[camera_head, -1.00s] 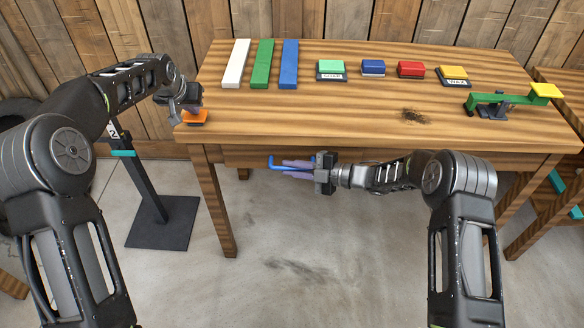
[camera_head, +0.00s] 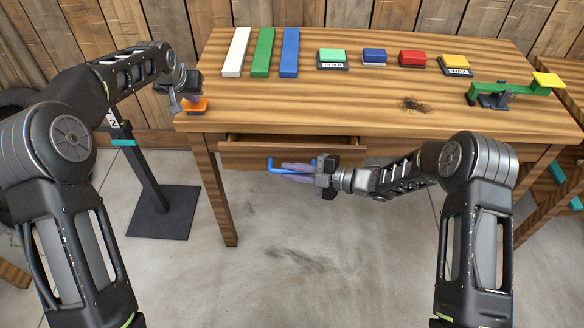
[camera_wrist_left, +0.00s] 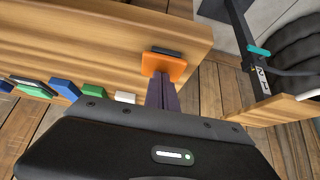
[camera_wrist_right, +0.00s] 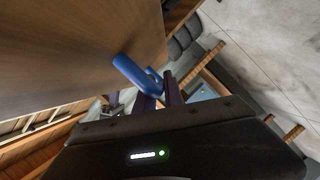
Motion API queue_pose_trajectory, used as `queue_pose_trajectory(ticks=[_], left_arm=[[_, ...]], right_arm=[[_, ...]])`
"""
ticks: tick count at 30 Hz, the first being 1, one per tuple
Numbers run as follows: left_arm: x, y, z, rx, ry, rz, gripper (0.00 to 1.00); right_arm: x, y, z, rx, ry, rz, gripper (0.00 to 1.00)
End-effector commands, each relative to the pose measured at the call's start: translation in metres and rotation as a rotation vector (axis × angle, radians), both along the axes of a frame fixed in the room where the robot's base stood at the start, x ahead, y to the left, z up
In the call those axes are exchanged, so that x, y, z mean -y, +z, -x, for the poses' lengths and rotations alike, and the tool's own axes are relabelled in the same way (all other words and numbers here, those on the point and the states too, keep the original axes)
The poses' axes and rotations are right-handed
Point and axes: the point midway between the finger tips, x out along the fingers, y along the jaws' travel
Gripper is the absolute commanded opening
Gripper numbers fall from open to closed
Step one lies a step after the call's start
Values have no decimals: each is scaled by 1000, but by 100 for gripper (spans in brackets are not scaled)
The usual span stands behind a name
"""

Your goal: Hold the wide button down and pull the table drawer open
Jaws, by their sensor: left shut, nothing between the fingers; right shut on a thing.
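The wide orange button (camera_head: 198,107) sits at the table's front left corner. It also shows in the left wrist view (camera_wrist_left: 164,65). My left gripper (camera_head: 190,95) is shut and empty, its fingertips down against the button; how far the button is pressed I cannot tell. The table drawer (camera_head: 335,155) stands partly open under the table top, its inside showing as a narrow gap. Its blue handle (camera_head: 277,167) is on the drawer front and shows close up in the right wrist view (camera_wrist_right: 135,73). My right gripper (camera_head: 298,172) is shut on the handle.
On the wooden table (camera_head: 330,100) lie white (camera_head: 236,52), green (camera_head: 263,52) and blue (camera_head: 289,52) bars, several coloured block buttons (camera_head: 332,56) and a green lever with a yellow pad (camera_head: 548,80). A stand (camera_head: 150,175) is left of the table. The floor in front is clear.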

Motion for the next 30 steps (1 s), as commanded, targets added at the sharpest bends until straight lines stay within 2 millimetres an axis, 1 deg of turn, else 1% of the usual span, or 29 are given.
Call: queue_pose_trajectory(ticks=[1,8,15,19,23,26,30], left_arm=[[-1,-3,1,-7,1,-1,0],[-1,-3,1,-7,1,-1,0],[-1,-3,1,-7,1,-1,0],[-1,-3,1,-7,1,-1,0],[-1,-3,1,-7,1,-1,0],[-1,-3,1,-7,1,-1,0],[-1,-3,1,-7,1,-1,0]], right_arm=[[1,0,-1,0,-3,1,15],[1,0,-1,0,-2,1,34],[0,0,-1,0,-1,1,34],[5,1,1,0,-2,1,34],[17,4,4,2,-3,1,34],[33,8,10,2,-5,2,34],[60,14,19,1,-5,1,34]])
